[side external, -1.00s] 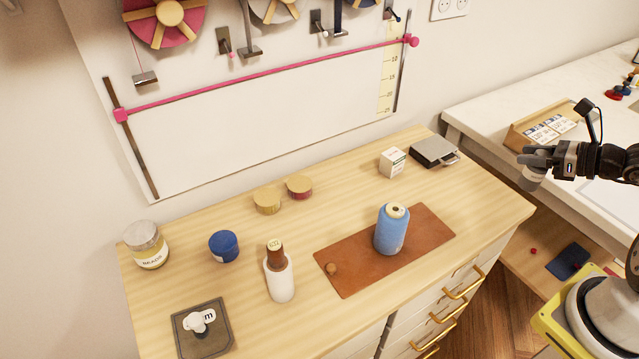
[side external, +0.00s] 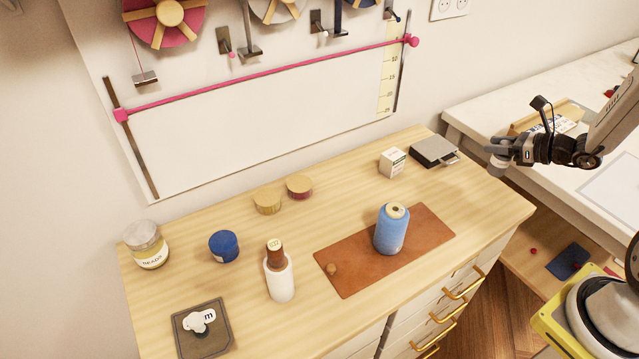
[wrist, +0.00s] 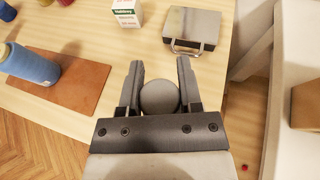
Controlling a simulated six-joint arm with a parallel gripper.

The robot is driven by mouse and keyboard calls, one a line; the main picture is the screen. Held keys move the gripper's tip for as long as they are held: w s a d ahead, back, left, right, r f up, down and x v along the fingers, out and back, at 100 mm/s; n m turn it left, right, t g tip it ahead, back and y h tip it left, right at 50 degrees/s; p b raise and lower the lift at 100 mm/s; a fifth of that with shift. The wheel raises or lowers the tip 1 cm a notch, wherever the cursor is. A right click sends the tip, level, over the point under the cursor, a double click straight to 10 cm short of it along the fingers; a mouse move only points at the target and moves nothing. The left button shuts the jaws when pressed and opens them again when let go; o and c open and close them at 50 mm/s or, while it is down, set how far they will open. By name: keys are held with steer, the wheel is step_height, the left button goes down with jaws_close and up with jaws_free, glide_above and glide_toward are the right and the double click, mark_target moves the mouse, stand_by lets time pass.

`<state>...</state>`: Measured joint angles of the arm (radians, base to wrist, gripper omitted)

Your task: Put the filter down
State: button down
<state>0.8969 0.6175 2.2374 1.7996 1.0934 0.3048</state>
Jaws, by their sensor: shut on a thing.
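My gripper (side external: 503,155) is shut on a pale grey round-topped piece, likely the filter (wrist: 159,98), which sits between the two fingers in the wrist view. In the side view the held filter (side external: 498,166) hangs below the fingers, in the air near the right end of the wooden cabinet top (side external: 380,300). Its underside is hidden in the wrist view.
A grey metal case (side external: 433,151) and a white box (side external: 392,162) stand near the cabinet's back right. A blue spool (side external: 391,229) stands on a brown mat (side external: 345,287). A white bottle (side external: 280,277), jars and a dark tray (side external: 219,342) are further left. The right front corner is clear.

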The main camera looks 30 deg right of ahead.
steer(key=shift+w+d+f, duration=0.25)
steer(key=shift+w+f, duration=0.3)
steer(key=shift+f, duration=0.15)
steer(key=shift+w+d+f, duration=0.2)
steer(key=shift+w+f, duration=0.3)
steer(key=shift+f, duration=0.2)
steer(key=shift+w+d+f, duration=0.25)
steer(key=shift+w+f, duration=0.3)
steer(key=shift+f, duration=0.15)
steer(key=shift+w+d+f, duration=0.1)
steer(key=shift+w+f, duration=0.05)
steer(key=shift+f, duration=0.8)
steer(key=shift+w+d+f, duration=0.1)
steer(key=shift+f, duration=0.8)
steer(key=shift+f, duration=0.15)
steer(key=shift+c, duration=1.4)
jaws_free()
steer(key=shift+a, duration=0.1)
